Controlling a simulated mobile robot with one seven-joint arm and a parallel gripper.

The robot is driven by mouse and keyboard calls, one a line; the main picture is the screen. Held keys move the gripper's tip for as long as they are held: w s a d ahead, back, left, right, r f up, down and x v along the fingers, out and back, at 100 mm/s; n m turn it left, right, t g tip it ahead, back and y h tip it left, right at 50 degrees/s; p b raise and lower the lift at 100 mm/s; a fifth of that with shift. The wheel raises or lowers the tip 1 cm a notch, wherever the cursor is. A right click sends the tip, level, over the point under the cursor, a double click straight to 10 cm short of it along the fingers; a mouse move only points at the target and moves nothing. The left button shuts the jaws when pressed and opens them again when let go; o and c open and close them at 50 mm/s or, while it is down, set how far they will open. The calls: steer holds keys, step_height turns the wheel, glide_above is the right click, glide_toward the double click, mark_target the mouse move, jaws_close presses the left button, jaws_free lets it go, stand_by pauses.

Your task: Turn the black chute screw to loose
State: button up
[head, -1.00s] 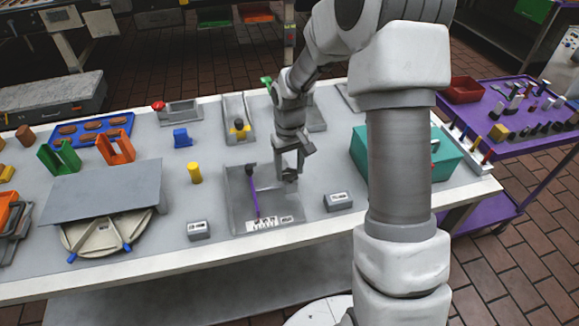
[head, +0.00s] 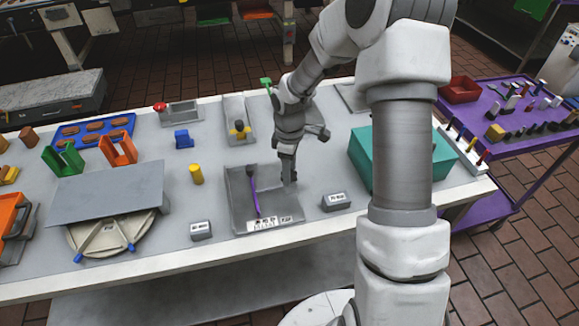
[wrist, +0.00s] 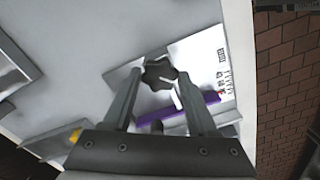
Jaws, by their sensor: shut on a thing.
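The black chute screw (wrist: 158,73) is a lobed black knob. In the wrist view it sits between the two fingertips of my gripper (wrist: 158,77), which is shut on it. A light mark shows beside the knob. In the head view my gripper (head: 288,178) points down at the right side of the grey chute tray (head: 240,205), and the screw is hidden behind the fingers. A purple bar (head: 254,197) with a dark end lies in the tray, and it also shows in the wrist view (wrist: 190,112) just below the knob. A white scale label (head: 265,224) is on the front edge.
Small labelled blocks stand left (head: 201,230) and right (head: 336,201) of the tray. A yellow cylinder (head: 196,174) stands to the left, and a teal box (head: 375,160) to the right. A grey bin with a yellow-black part (head: 240,130) is behind.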

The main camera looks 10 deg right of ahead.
steer(key=shift+r+n, duration=0.1)
steer(key=shift+n, duration=0.5)
steer(key=shift+w+n, duration=0.1)
steer(key=shift+n, duration=0.2)
steer(key=o, duration=1.4)
steer(key=shift+c, duration=0.2)
step_height(320, 180, up, 17)
steer(key=p, duration=0.1)
steer(key=shift+r, duration=0.15)
